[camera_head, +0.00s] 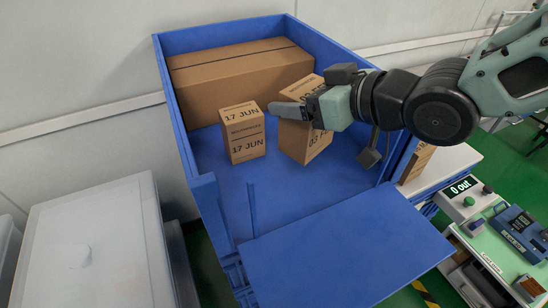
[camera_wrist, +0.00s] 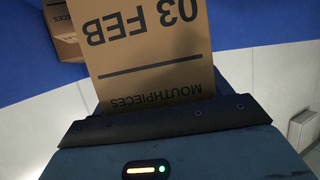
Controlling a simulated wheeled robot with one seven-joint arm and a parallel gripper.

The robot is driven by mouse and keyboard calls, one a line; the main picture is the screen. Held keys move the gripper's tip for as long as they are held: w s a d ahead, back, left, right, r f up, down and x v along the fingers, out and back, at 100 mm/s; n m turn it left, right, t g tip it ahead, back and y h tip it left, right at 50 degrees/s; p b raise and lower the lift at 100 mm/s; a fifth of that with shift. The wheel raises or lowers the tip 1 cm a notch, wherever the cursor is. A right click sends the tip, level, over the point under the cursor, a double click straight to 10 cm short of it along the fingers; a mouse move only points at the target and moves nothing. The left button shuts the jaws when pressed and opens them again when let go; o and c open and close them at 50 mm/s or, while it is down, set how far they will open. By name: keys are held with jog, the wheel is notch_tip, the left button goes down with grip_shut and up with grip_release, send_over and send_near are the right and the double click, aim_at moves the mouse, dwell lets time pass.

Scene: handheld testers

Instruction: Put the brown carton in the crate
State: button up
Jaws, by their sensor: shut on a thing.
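My gripper (camera_head: 290,111) is inside the blue crate (camera_head: 335,50) at its right side, shut on a brown carton (camera_head: 306,146). The held carton is tilted, and its lower end is at or near the crate floor; I cannot tell if it touches. In the wrist view the held carton (camera_wrist: 150,60) shows "03 FEB" and "MOUTHPIECES" upside down, above the dark finger edge (camera_wrist: 160,121). Part of the held carton is hidden by my gripper in the head view.
A small carton marked 17 JUN (camera_head: 243,133) stands left of the held one. A large carton (camera_head: 240,78) lies along the back wall. Another carton (camera_head: 416,163) is outside the right wall. The crate's front floor is clear. A tester bench (camera_head: 490,240) stands at right.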

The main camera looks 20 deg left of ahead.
jog(key=shift+w+a+f+b, duration=0.1)
jog(key=shift+a+f+b, duration=0.1)
jog(key=shift+f, duration=0.3)
jog(key=shift+a+f+b, duration=0.1)
jog(key=shift+f+b, duration=0.1)
jog(key=shift+f, duration=0.25)
notch_tip(320, 180, down, 9)
jog(key=shift+f, duration=0.15)
jog(key=shift+f, duration=0.2)
jog(key=o, duration=1.1)
jog(key=shift+d, duration=0.1)
jog(key=shift+c, duration=0.2)
jog(key=shift+r, duration=0.15)
